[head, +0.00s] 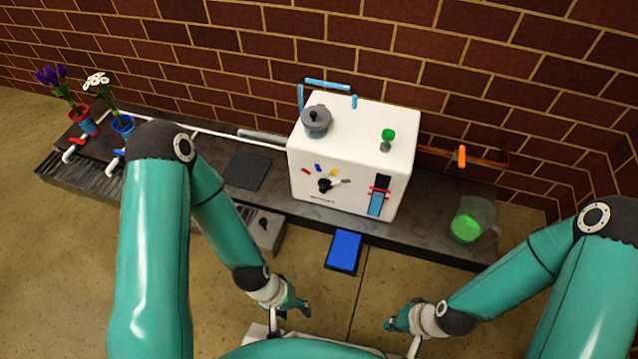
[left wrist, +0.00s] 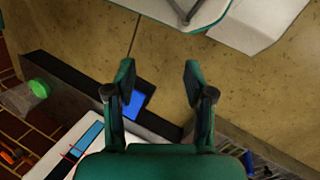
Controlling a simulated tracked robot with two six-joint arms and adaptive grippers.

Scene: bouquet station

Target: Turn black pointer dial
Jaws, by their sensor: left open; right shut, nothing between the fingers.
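The black pointer dial (head: 324,186) is on the front face of the white box-shaped machine (head: 355,140). Small red, blue and yellow marks and a grey one sit around it. The exact pointer direction is too small to tell. My left gripper (head: 304,309) is low in front of the bench, well short of the machine, open and empty. It also shows in the left wrist view (left wrist: 160,80), with its two fingers apart. My right gripper (head: 390,324) is shut and empty, in front of the bench to the right of the left one. The dial is not visible in the left wrist view.
A blue pad (head: 345,251) lies at the bench's front edge. A grey box with a black knob (head: 263,224) stands left of it. A clear jug with green contents (head: 469,224) is at right. Potted flowers (head: 85,127) are far left. A grey lidded pot (head: 316,121) and green knob (head: 388,135) top the machine.

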